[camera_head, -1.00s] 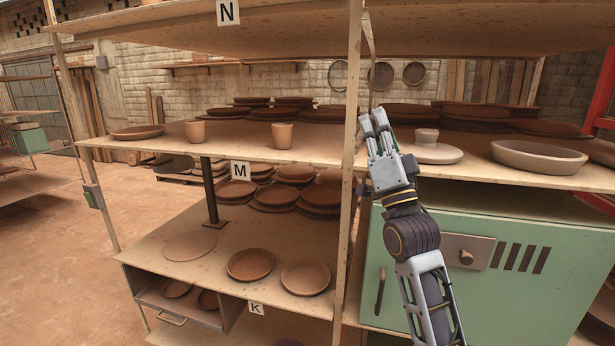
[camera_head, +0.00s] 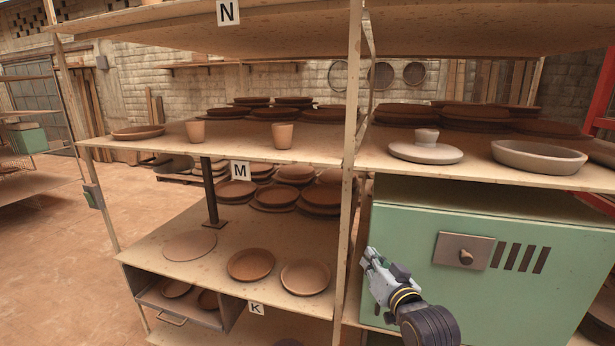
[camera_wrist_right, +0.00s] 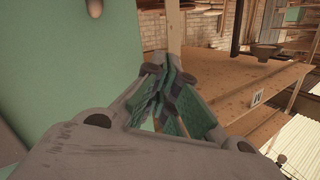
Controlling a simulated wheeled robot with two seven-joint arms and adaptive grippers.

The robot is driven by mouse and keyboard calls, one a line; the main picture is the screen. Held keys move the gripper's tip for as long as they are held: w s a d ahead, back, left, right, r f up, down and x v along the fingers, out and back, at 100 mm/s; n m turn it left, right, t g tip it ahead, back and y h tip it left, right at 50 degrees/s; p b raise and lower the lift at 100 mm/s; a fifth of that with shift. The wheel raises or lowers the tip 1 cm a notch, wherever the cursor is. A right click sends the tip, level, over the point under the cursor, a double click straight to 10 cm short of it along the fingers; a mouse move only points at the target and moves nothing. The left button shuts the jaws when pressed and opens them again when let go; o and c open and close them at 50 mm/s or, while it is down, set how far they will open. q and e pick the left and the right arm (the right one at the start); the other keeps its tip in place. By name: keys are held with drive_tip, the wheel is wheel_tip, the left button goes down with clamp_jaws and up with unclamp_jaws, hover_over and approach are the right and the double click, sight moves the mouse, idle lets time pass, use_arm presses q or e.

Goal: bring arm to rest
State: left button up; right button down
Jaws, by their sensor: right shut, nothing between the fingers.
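My right gripper (camera_head: 370,258) is shut and empty in the head view. It is in front of the left side of the green cabinet (camera_head: 480,225), near the shelf's upright post (camera_head: 345,190), below the lid's shelf. In the right wrist view my right gripper's fingers (camera_wrist_right: 168,75) are together with nothing between them. The green cabinet fills the left of that view (camera_wrist_right: 60,60). My left gripper is not in view.
A grey lid (camera_head: 426,150) and a shallow bowl (camera_head: 538,158) stand on the board above the cabinet. Plates (camera_head: 250,264) lie on the lower left board, and two cups (camera_head: 283,135) stand on board M. An open drawer (camera_head: 180,304) hangs below. Open floor (camera_head: 60,250) lies at left.

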drive_tip(key=s+d+f+n+g+h, duration=0.25)
drive_tip(key=s+f+g, duration=0.35)
drive_tip(key=s+f, duration=0.75)
drive_tip(key=s+d+f+n+g+h, duration=0.15)
drive_tip(key=s+d+f+g, duration=0.4)
drive_tip(key=s+f, duration=0.8)
drive_tip(key=s+a+f+g, duration=0.1)
drive_tip(key=s+f, duration=0.1)
drive_tip(key=f, duration=1.5)
drive_tip(key=s+a+f+g, duration=0.1)
drive_tip(key=s+f+g, duration=0.1)
drive_tip(key=f, duration=1.5)
drive_tip(key=s+d+f, duration=0.2)
drive_tip(key=s+f, duration=0.7)
drive_tip(key=s, duration=0.2)
drive_tip(key=s+d+f, duration=0.2)
drive_tip(key=s+f, duration=0.7)
drive_tip(key=s, duration=0.1)
drive_tip(key=shift+s+d+f+g+y, duration=0.25)
drive_tip(key=shift+s+f+g+y, duration=0.05)
drive_tip(key=shift+s+g, duration=0.05)
